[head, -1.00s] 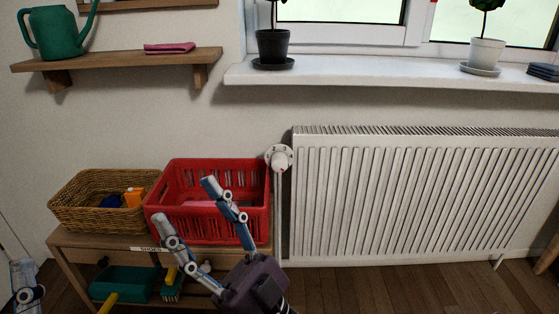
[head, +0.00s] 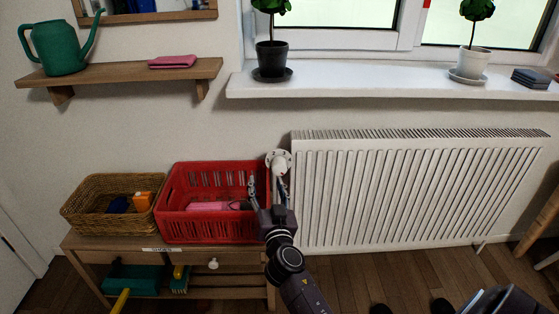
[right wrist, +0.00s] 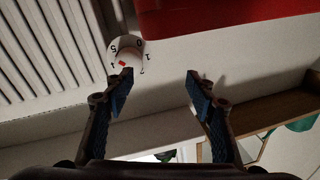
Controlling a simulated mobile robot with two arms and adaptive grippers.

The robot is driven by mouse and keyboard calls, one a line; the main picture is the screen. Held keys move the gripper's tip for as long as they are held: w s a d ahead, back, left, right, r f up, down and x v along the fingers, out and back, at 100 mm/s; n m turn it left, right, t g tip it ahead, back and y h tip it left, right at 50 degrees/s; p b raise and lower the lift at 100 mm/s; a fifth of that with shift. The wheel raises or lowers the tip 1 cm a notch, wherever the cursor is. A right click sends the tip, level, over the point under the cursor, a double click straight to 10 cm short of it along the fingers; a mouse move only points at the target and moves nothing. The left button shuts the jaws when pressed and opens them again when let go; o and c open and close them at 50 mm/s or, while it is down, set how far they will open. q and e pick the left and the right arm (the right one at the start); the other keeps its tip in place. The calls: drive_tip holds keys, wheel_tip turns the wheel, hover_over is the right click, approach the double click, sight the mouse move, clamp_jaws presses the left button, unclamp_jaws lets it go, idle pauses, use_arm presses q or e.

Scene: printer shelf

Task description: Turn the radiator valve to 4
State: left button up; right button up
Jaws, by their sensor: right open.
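The radiator valve (head: 279,160) is a white round knob at the upper left corner of the white radiator (head: 410,195). In the right wrist view the valve (right wrist: 128,47) shows its face with dark numerals and a small red mark; I cannot tell which number is set. My right gripper (head: 267,186) is just below the valve in the head view, fingers pointing up. In the right wrist view the right gripper (right wrist: 158,82) is open and empty; the valve lies beyond the left finger's tip, not centred between the fingers. My left gripper is not in view.
A red crate (head: 170,205) and a wicker basket (head: 80,222) stand on a low wooden bench (head: 120,252), close left of the valve. The windowsill (head: 370,84) with potted plants juts out above. The wall between sill and valve is clear.

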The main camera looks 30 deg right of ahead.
sight(280, 172)
drive_tip(key=d, duration=0.1)
drive_tip(key=d+m+g+h, duration=0.1)
drive_tip(key=d, duration=0.1)
drive_tip(key=d+m+h, duration=0.1)
drive_tip(key=shift+s+d+f+g+p, duration=0.15)
drive_tip(key=shift+s+f+g+p, duration=0.1)
drive_tip(key=shift+g+p, duration=0.05)
drive_tip(key=shift+w+d, duration=0.15)
drive_tip(key=shift+d, duration=0.05)
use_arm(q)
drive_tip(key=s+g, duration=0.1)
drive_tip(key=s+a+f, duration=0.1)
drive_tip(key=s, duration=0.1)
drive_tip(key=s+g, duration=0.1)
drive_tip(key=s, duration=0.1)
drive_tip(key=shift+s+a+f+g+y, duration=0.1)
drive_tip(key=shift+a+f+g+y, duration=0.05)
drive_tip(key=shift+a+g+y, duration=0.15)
use_arm(e)
drive_tip(key=x, duration=0.7)
drive_tip(key=shift+w, duration=0.1)
drive_tip(key=shift+c, duration=0.2)
drive_tip(key=c, duration=1.1)
drive_tip(key=shift+f, duration=0.1)
